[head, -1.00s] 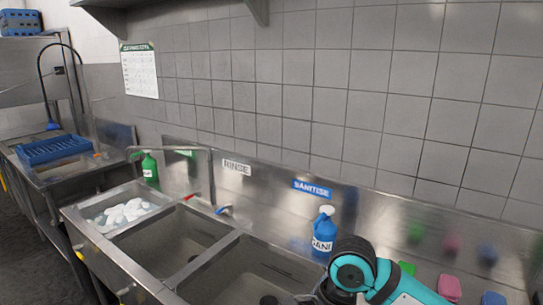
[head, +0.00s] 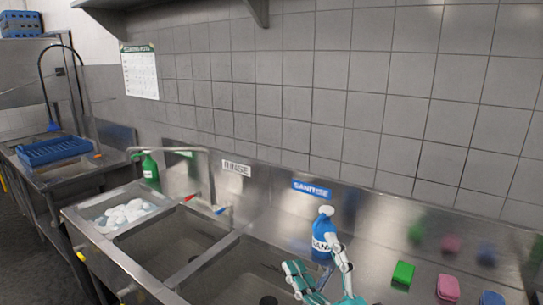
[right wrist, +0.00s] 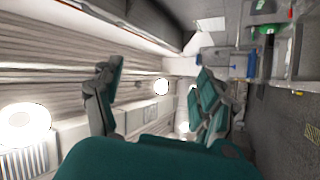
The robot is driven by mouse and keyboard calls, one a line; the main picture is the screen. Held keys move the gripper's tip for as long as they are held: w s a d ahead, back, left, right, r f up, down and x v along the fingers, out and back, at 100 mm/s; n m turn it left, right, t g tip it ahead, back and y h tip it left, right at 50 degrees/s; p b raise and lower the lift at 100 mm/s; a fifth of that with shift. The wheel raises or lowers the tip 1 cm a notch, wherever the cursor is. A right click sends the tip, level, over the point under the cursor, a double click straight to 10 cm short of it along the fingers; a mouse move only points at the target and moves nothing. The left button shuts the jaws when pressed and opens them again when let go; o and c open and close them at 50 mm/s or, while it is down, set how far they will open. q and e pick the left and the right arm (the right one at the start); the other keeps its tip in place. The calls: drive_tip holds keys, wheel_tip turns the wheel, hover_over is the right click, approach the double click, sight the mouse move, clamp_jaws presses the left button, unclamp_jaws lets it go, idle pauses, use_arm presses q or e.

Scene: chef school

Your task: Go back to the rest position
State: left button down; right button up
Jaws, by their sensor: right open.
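My right gripper (head: 314,256) is at the bottom centre of the head view, over the front of the right sink basin. Its two teal-and-grey fingers are spread apart with nothing between them. In the right wrist view the same gripper (right wrist: 160,72) is open and empty, with a blurred, sideways view of the room beyond. One finger overlaps the blue sanitiser bottle (head: 322,227) in the head view; I cannot tell whether they touch. My left gripper is in neither view.
A green sponge (head: 403,272), a pink one (head: 448,287) and a blue one (head: 492,298) lie at the right. A green bottle (head: 150,168) and a blue rack (head: 55,150) are at the left.

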drive_tip(key=s+d+f+m+g+h, duration=0.2)
drive_tip(key=d+f+m+g+h, duration=0.3)
drive_tip(key=f, duration=0.6)
drive_tip(key=s+d+f+m+g+h, duration=0.3)
drive_tip(key=d+f+m+h, duration=0.3)
drive_tip(key=f, duration=0.5)
drive_tip(key=s+d+f+m+g+y, duration=0.1)
drive_tip(key=s+f+m+g, duration=0.1)
drive_tip(key=s+f+g, duration=0.55)
drive_tip(key=s+d+f+m+g, duration=0.15)
drive_tip(key=s+f, duration=0.35)
drive_tip(key=s, duration=0.5)
wheel_tip(320, 180, down, 32)
drive_tip(key=s+r+g+b, duration=0.1)
drive_tip(key=s+g+b, duration=0.1)
drive_tip(key=b, duration=0.4)
drive_tip(key=s+d+f+b, duration=0.1)
drive_tip(key=s+f+b, duration=0.1)
drive_tip(key=s+f, duration=0.5)
drive_tip(key=s+d+f+g+b, duration=0.1)
drive_tip(key=s+f+b, duration=0.1)
drive_tip(key=s+f, duration=0.6)
wheel_tip(320, 180, down, 6)
drive_tip(key=shift+s+d+r, duration=0.1)
drive_tip(key=shift+s+d, duration=0.05)
drive_tip(key=shift+d, duration=0.1)
